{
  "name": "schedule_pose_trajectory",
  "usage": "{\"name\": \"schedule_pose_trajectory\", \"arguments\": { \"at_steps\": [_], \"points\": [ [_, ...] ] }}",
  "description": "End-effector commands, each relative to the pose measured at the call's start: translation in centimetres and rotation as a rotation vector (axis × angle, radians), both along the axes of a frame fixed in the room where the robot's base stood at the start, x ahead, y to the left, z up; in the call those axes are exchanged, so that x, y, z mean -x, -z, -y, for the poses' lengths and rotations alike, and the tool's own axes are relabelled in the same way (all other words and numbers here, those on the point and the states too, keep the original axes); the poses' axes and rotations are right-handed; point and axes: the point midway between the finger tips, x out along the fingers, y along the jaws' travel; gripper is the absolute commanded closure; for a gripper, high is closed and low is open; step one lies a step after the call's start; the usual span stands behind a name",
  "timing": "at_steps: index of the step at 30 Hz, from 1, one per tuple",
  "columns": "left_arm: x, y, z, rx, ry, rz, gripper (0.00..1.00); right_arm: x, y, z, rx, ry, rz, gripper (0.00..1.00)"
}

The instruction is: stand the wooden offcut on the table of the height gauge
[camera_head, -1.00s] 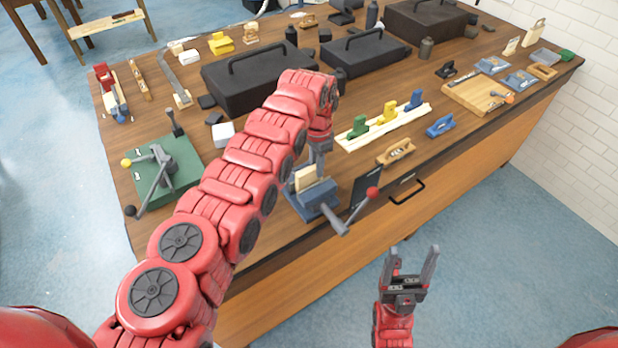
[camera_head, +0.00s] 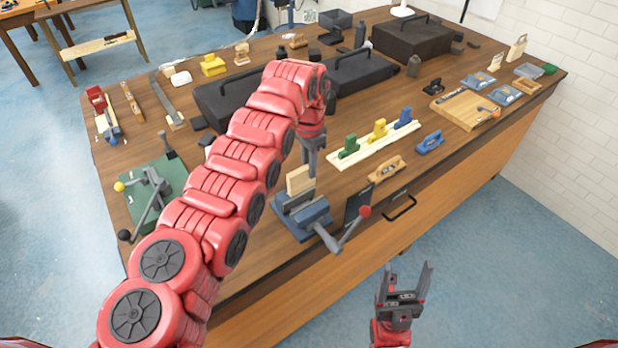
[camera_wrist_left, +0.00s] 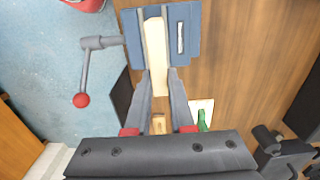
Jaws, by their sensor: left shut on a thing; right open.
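The wooden offcut (camera_head: 299,180) is a pale, flat block. My left gripper (camera_head: 311,172) is shut on its end. In the head view it stands upright at the blue vise (camera_head: 300,215), with more of it showing above the jaws. In the left wrist view, the offcut (camera_wrist_left: 154,45) lies in line with the gap between the vise jaws (camera_wrist_left: 185,15), and the left fingertips (camera_wrist_left: 157,80) hold its near end. A green base (camera_head: 165,205) with a grey post and knobbed levers, perhaps the height gauge, stands at the left. My right gripper (camera_head: 405,280) is open and empty before the bench.
The vise handle with its red knob (camera_head: 365,211) sticks out at the bench front. A black case (camera_head: 225,95) lies behind my left arm. A pale rail (camera_head: 375,140) with coloured blocks and a wooden plane (camera_head: 387,168) are to the right.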

Motion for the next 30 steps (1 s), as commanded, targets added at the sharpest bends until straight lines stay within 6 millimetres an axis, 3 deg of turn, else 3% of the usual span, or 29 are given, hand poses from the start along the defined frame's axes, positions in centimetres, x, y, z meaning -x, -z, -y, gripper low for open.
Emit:
{"name": "schedule_pose_trajectory", "arguments": {
  "at_steps": [3,6,9,30],
  "points": [
    [-0.1,-4.6,0.1,0.0,0.0,0.005,1.0,0.0,-1.2,0.0,0.0,0.0,0.0,0.31],
    [-0.1,-7.8,0.1,0.001,0.0,0.004,1.0,0.0,-3.0,0.0,0.0,0.0,0.0,0.31],
    [-0.1,-9.7,0.0,0.0,-0.001,0.003,1.0,0.0,-4.3,0.0,0.0,0.0,0.0,0.31],
    [0.0,-16.1,0.1,0.001,0.0,0.001,1.0,0.0,-9.7,0.0,0.0,0.0,0.0,0.31]
  ]
}}
